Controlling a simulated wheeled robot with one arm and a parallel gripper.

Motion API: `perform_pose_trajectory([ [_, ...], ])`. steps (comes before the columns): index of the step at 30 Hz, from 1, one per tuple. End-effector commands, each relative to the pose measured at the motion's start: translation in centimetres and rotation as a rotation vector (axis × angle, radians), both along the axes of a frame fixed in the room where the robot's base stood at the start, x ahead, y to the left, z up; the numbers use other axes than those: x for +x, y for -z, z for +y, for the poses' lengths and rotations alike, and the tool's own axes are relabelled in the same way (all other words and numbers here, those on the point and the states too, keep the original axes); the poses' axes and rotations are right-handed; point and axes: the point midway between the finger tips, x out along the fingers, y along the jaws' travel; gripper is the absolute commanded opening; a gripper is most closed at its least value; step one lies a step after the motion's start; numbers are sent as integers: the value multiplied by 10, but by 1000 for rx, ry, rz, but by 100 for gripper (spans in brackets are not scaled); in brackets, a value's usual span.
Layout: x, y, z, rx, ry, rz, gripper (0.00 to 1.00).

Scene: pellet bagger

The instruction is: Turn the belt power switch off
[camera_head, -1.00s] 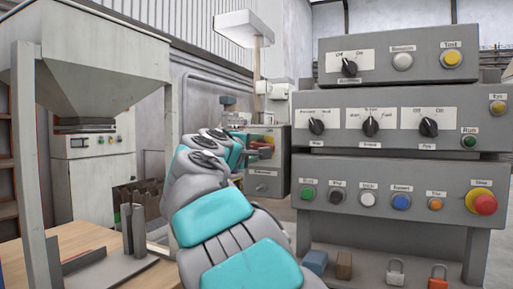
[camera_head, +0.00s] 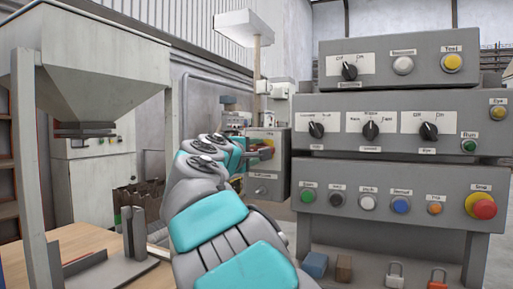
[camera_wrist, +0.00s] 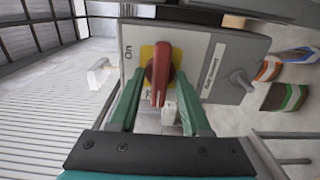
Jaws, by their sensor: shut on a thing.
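A red rotary switch handle (camera_wrist: 157,77) sits on a yellow plate (camera_wrist: 148,54) on the front of a grey switch box (camera_wrist: 209,72). In the wrist view the handle lies nearly upright in the picture. My gripper (camera_wrist: 158,92) has one green finger on each side of the handle and is shut on it. The lettering on the box is too blurred to read surely. In the head view the box (camera_head: 276,183) stands left of the grey panels, and my gripper (camera_head: 250,147) reaches its front, partly hiding the handle.
A small lever or knob (camera_wrist: 240,79) juts from the same box. Stacked grey control panels (camera_head: 385,165) with knobs, coloured buttons and a red stop button (camera_head: 484,208) stand close on the right. A hopper (camera_head: 95,62) and wooden table (camera_head: 95,243) are at left.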

Motion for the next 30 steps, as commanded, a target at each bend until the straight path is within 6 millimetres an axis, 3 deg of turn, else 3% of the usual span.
perform_pose_trajectory([
  [8, 0, 1, 0, -16, 1, 6, 0],
  [9, 0, 1, 0, -16, 1, 6, 52],
  [10, 0, 1, 0, -16, 1, 6, 55],
  [20, -4, 1, 2, -16, 0, 5, 55],
  [30, -50, 1, 18, -18, -1, 3, 55],
])
